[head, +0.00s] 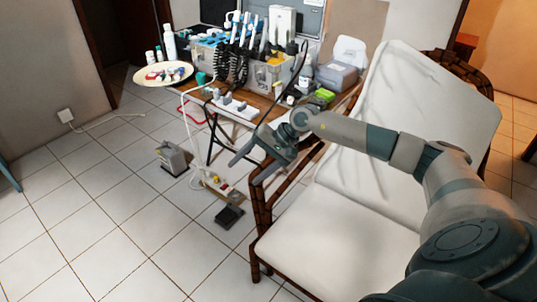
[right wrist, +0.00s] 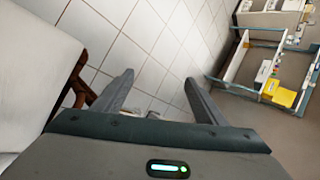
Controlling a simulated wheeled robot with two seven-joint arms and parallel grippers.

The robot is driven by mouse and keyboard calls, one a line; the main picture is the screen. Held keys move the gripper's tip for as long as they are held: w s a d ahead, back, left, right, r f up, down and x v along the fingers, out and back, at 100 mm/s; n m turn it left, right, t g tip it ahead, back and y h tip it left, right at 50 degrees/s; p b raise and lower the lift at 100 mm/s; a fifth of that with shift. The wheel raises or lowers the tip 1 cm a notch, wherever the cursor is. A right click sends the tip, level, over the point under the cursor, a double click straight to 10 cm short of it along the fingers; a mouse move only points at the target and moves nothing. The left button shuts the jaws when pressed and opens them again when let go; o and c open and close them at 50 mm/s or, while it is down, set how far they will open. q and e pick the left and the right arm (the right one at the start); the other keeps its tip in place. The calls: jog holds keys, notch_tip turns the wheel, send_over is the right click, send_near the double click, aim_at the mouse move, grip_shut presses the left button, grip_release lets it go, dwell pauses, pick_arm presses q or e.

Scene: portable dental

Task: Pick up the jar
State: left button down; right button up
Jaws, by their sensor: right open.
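No single item stands out clearly as the jar; several small containers are on the cluttered table (head: 238,121). Two small white bottles (head: 155,56) stand at its back left, next to a taller white bottle (head: 169,43). A small white container (head: 290,100) is near the right front, too small to make out. My right gripper (head: 244,172) is open and empty, in front of the table and beside the chair's arm. My left gripper is not in view.
A white-cushioned chair (head: 345,215) stands under my right arm. A round tray (head: 150,82) sticks out at the table's left. Grey bins (head: 268,77) with dental hoses fill the table's back. A grey box (head: 173,160) and a black pedal (head: 229,216) are on the tiled floor.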

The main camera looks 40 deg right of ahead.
jog(key=a+f+m+t+y, duration=0.4)
jog(key=a+f+m+y, duration=0.1)
jog(key=a+m, duration=0.85)
notch_tip(320, 180, down, 6)
jog(key=m+t+h, duration=0.1)
jog(key=m+t, duration=0.3)
jog(key=m, duration=0.8)
jog(key=s+d+f+m+h+p, duration=0.1)
jog(key=s+f+m+h, duration=0.3)
jog(key=f+m, duration=0.5)
jog(key=s+d+f+m+h, duration=0.1)
jog(key=s+f+m+h, duration=0.2)
jog(key=f+m, duration=0.65)
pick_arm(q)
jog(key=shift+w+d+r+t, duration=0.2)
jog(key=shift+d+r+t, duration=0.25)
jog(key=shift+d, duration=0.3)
pick_arm(e)
jog(key=s+a+f+m+g+h, duration=0.1)
jog(key=s+f+m+g, duration=0.1)
jog(key=s+f+m, duration=0.3)
jog(key=s+a+f+m+g+h, duration=0.1)
jog(key=s+f+m, duration=0.5)
jog(key=s, duration=0.8)
jog(key=s+a+f+m+g, duration=0.3)
jog(key=s+f+m, duration=0.3)
jog(key=s+f, duration=0.3)
jog(key=shift+s+a+g+h, duration=0.2)
jog(key=shift+s+g+h, duration=0.2)
jog(key=shift+s+g, duration=0.2)
